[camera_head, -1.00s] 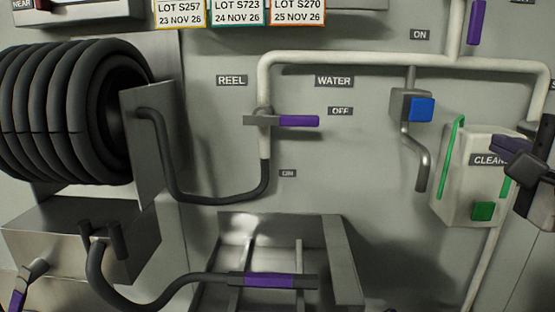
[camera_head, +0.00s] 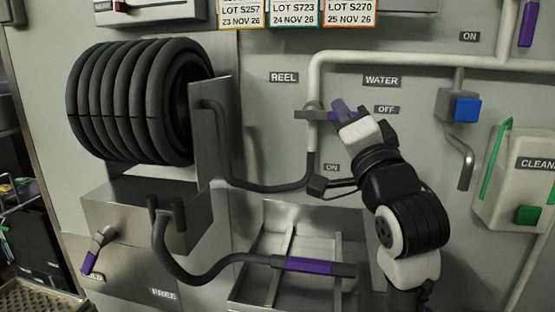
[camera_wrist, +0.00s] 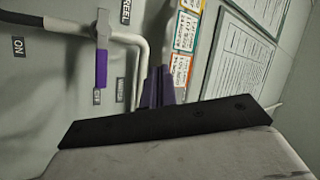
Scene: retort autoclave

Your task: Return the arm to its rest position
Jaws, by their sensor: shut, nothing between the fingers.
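My gripper (camera_head: 340,106) is in the middle of the head view, in front of the water valve on the wall. Its purple fingers are shut and empty, and they show in the wrist view (camera_wrist: 158,88) beyond a dark edge. The reel water valve (camera_head: 313,113) has a purple handle, which my gripper mostly hides in the head view. In the wrist view the handle (camera_wrist: 101,68) lies beside the fingers with a visible gap, pointing toward the OFF label (camera_wrist: 97,96).
A black hose reel (camera_head: 130,100) is at the left. Its hose runs to a purple-banded nozzle (camera_head: 305,265) over a metal tray (camera_head: 260,290). A blue-buttoned tap (camera_head: 463,108) and a white box (camera_head: 515,180) are at the right. White pipes (camera_head: 420,57) cross the wall.

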